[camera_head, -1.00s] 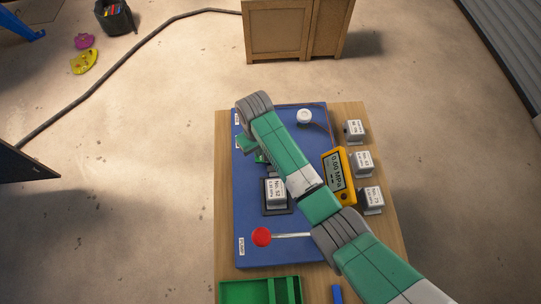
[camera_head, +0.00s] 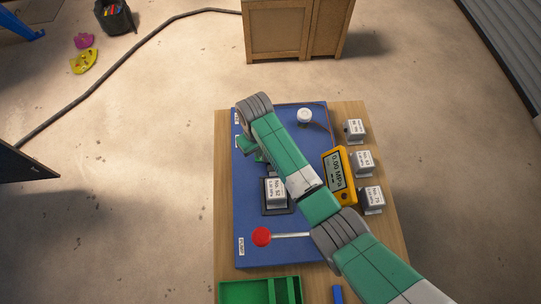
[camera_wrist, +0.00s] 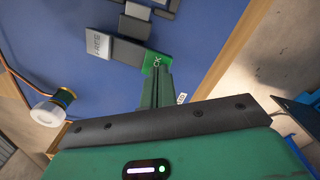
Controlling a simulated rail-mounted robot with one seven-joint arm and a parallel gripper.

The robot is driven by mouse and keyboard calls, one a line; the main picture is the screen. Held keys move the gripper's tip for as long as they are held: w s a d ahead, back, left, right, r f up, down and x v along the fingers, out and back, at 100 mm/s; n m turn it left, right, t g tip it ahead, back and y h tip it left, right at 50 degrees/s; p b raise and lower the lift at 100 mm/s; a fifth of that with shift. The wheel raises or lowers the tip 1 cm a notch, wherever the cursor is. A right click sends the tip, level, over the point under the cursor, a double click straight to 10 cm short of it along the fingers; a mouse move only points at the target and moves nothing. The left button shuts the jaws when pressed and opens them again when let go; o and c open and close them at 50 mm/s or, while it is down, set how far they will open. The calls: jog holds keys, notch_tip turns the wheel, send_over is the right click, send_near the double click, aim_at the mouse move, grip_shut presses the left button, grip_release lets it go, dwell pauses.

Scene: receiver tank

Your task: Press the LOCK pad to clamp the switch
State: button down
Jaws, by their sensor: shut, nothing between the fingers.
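The switch, a grey block labelled No. 52 (camera_head: 276,191), sits upright in a dark holder on the blue board (camera_head: 250,220). In the wrist view a green pad (camera_wrist: 156,60) with partly covered white lettering lies on the board, beside a grey block with a printed label (camera_wrist: 97,41). My gripper (camera_wrist: 157,70) is shut and empty, with its fingertips over the pad's near edge. I cannot tell whether they touch it. In the head view my arm covers most of the pad area.
A yellow gauge (camera_head: 338,176) stands right of the arm. A red-knobbed lever (camera_head: 262,236) is at the front and a white round fitting (camera_head: 304,116) at the back. Three grey blocks (camera_head: 361,163) line the table's right side. A green tray (camera_head: 259,291) is at the front.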

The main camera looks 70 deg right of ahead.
jog(key=shift+f+b, duration=0.7)
jog(key=shift+f, duration=0.5)
notch_tip(320, 180, up, 8)
jog(key=p, duration=0.8)
jog(key=shift+f, duration=0.4)
